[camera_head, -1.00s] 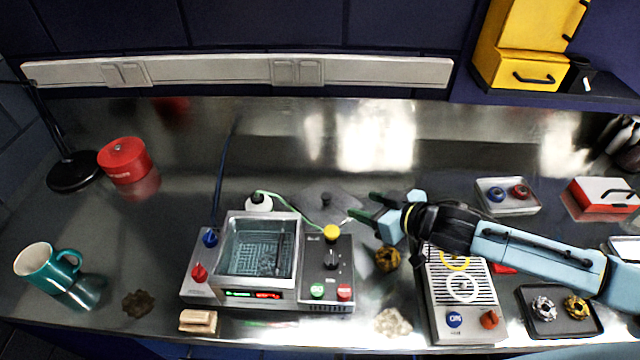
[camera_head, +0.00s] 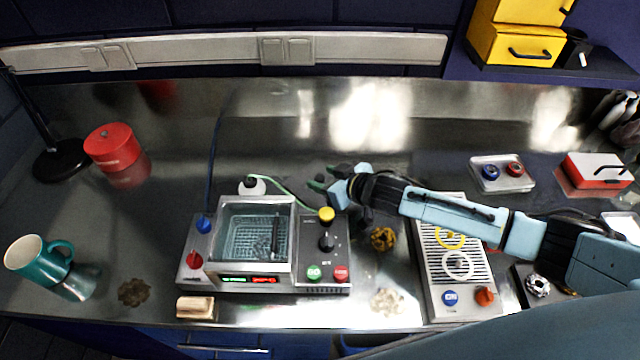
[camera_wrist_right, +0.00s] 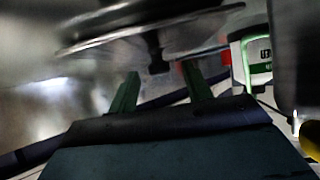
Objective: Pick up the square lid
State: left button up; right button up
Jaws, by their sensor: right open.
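The square lid (camera_wrist_right: 120,38) shows in the wrist view as a thin, blurred metal plate with a dark knob (camera_wrist_right: 155,55) on it. The knob appears just ahead of and between the green fingertips of my right gripper (camera_wrist_right: 160,72); I cannot tell whether they touch it. In the head view my right gripper (camera_head: 323,180) is open and empty, behind the control box with the yellow knob, and covers much of the lid's place. My left gripper is not in view.
The open metal bath (camera_head: 253,208) stands in front of the gripper, with a green tube and a white bottle (camera_head: 251,186) at its back. A brown-gold cog-like part (camera_head: 383,239) and a slatted unit (camera_head: 433,278) lie right. The bench back is mostly clear.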

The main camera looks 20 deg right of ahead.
jog(key=shift+x, duration=1.1)
grip_shut()
jog(key=shift+r, duration=0.1)
